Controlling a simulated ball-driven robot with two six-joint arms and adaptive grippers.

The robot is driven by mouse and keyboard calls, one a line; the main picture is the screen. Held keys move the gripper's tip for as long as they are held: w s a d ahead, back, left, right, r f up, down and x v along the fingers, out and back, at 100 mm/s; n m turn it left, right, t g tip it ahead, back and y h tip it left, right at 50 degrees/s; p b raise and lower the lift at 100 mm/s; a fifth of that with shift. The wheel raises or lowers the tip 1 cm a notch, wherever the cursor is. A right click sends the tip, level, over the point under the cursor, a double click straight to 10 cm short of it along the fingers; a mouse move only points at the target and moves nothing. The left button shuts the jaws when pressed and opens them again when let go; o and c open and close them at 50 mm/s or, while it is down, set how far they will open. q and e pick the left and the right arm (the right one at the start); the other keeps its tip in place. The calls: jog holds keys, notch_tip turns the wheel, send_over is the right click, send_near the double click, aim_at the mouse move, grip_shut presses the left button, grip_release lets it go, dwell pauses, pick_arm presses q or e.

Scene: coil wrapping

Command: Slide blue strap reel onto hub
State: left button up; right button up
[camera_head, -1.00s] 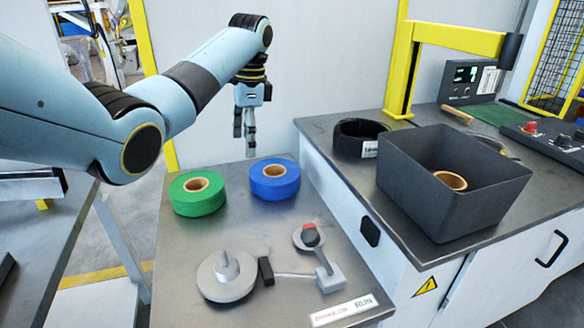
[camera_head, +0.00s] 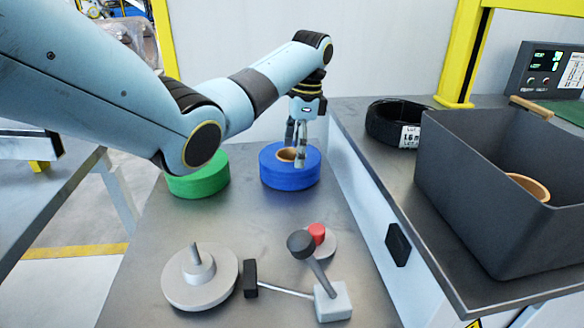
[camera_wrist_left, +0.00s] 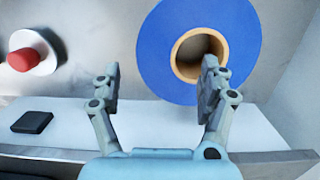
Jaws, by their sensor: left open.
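The blue strap reel (camera_head: 290,172) lies flat on the grey table, its tan core (camera_head: 290,154) facing up. My left gripper (camera_head: 296,150) is over the reel with its fingers pointing down and apart. In the left wrist view the blue reel (camera_wrist_left: 158,50) is ahead of my open left gripper (camera_wrist_left: 158,90), and the right finger overlaps the edge of the core. I cannot tell whether the fingers touch the reel. The hub (camera_head: 200,278) is a grey disc with an upright post at the table's front left. My right gripper is out of view.
A green reel (camera_head: 200,182) lies left of the blue one, partly behind my arm. A lever with a dark knob (camera_head: 300,243) and a red button (camera_head: 317,232) stand right of the hub. A dark bin (camera_head: 480,190) and a black coil (camera_head: 385,124) sit on the right bench.

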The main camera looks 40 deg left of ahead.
aim_at(293, 172)
pick_arm(q)
jog(key=f, duration=0.2)
jog(key=f+b, duration=0.1)
jog(key=f, duration=0.4)
jog(key=shift+s+a, duration=0.3)
jog(key=shift+a, duration=0.1)
jog(key=shift+r, duration=0.1)
jog(key=shift+c, duration=0.4)
grip_shut()
